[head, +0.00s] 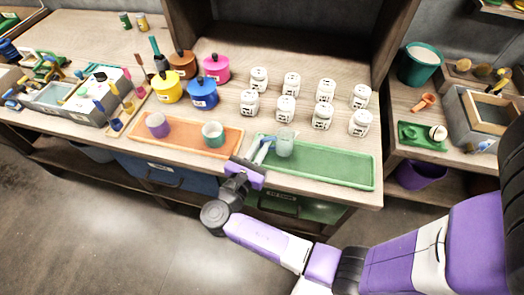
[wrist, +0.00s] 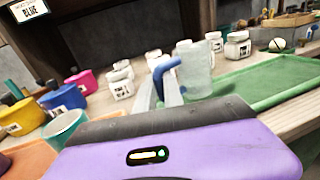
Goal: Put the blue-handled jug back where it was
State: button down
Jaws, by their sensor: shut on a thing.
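The blue-handled jug is clear and upright; its body (head: 285,143) shows over the left end of the green tray (head: 335,170) in the head view. In the wrist view the clear jug (wrist: 197,70) is just beyond the fingers, its blue handle (wrist: 166,72) toward me. My gripper (head: 260,155) is shut on the handle, reaching in from the front edge of the table. It also shows in the wrist view (wrist: 162,95). I cannot tell whether the jug's base touches the tray.
An orange tray (head: 180,142) on the left holds a purple cup (head: 158,125) and a teal cup (head: 213,134). Several white labelled jars (head: 285,108) stand behind the green tray. Coloured lidded pots (head: 203,92) stand at the back left. The green tray's right part is bare.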

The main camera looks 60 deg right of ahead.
jog(key=shift+f, duration=1.75)
jog(key=shift+f+b, duration=0.15)
jog(key=shift+b, duration=0.15)
jog(key=c, duration=1.5)
grip_release()
jog(key=shift+o, duration=0.2)
jog(key=shift+a, duration=0.25)
jog(key=s+a+b, duration=0.1)
jog(key=a+b, duration=0.1)
jog(key=a, duration=0.9)
jog(key=shift+s+a, duration=0.2)
jog(key=shift+s, duration=0.15)
